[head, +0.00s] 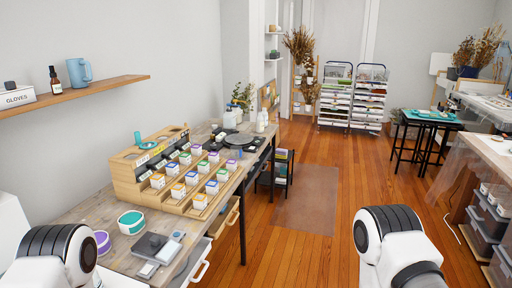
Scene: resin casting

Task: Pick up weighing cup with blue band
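A white cup with a green band (131,222) stands on the near end of the workbench. A cup with a purple band (102,242) stands to its left and nearer, partly behind my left arm. I cannot make out a larger cup with a blue band; my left arm hides part of the near bench. Small white pots with coloured labels sit in rows on a wooden stepped rack (125,178); some labels are blue, such as on one pot (178,191). Only arm links of mine show at the bottom; neither gripper is in view.
A dark device, perhaps a scale (150,245), lies right of the cups on the workbench (85,212). A wall shelf (80,95) holds a blue mug (79,72), a bottle and a gloves box. Open wooden floor (270,250) lies right of the bench, with a brown mat (307,195).

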